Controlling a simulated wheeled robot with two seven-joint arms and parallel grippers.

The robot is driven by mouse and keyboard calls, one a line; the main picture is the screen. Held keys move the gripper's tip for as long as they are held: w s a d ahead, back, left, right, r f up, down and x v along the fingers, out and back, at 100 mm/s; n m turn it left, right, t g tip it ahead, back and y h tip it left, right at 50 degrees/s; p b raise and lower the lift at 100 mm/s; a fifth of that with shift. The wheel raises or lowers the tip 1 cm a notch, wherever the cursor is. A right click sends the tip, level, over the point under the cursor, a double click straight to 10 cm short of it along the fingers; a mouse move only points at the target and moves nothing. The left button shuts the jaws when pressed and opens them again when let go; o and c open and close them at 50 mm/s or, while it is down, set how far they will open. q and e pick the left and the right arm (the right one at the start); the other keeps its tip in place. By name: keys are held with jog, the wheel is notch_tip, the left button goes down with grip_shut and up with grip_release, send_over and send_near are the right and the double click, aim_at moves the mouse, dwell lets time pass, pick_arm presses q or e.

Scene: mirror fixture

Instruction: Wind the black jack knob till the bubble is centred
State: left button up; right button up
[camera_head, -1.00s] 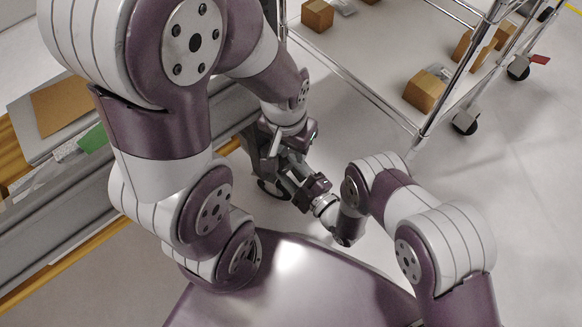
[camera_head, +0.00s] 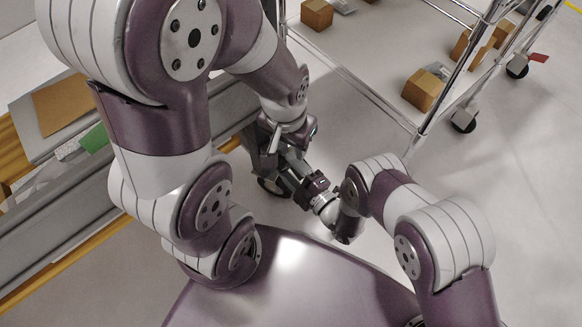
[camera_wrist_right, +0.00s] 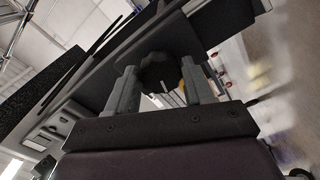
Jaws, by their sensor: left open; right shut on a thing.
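In the right wrist view, the black jack knob (camera_wrist_right: 158,72) sits between the two grey fingers of my right gripper (camera_wrist_right: 160,88). The fingers are shut on it, one on each side. In the head view, my right gripper (camera_head: 297,182) reaches up and left to the dark fixture, and the knob is hidden there. My left gripper (camera_head: 269,148) is open just above and left of the right one, by the fixture. I cannot make out the bubble in either view.
A wire-framed cart (camera_head: 375,98) with brown boxes (camera_head: 423,90) stands at the upper right. A grey bench or rail (camera_head: 60,220) runs along the left, with a brown sheet (camera_head: 62,103) on a board. The floor at right is clear.

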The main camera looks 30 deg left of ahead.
jog(key=o, duration=1)
jog(key=shift+o, duration=0.2)
jog(key=p+v, duration=0.5)
jog(key=v, duration=0.7)
jog(key=shift+d, duration=0.3)
